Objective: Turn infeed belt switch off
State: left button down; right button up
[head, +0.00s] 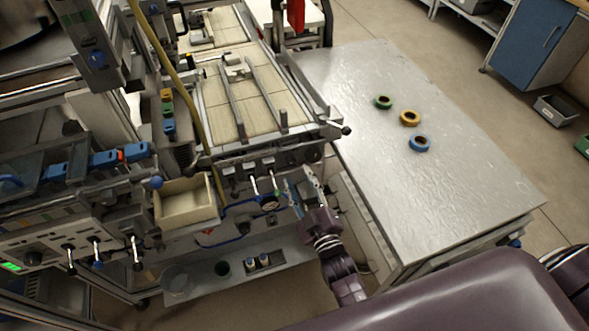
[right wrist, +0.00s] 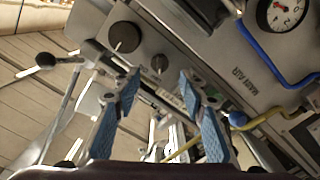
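The front panel (head: 285,160) of the belt machine runs along the near end of the pale belt (head: 243,95) and carries dark knobs and white-tipped levers (head: 254,186). Which control is the infeed belt switch cannot be read. My right gripper (head: 302,176) is in front of this panel, just right of the levers. In the right wrist view my right gripper (right wrist: 158,75) has its blue pads well apart with nothing held between them. A large black knob (right wrist: 125,37) and a smaller knob (right wrist: 159,63) lie beyond the fingertips. My left gripper is not in view.
A pressure gauge (right wrist: 283,12) labelled MAIN AIR and a blue hose (right wrist: 262,55) are beside the knobs. A beige bin (head: 186,205) stands left of the gripper.

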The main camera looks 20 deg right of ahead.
jog(key=s, duration=0.7)
jog(key=shift+d, duration=0.2)
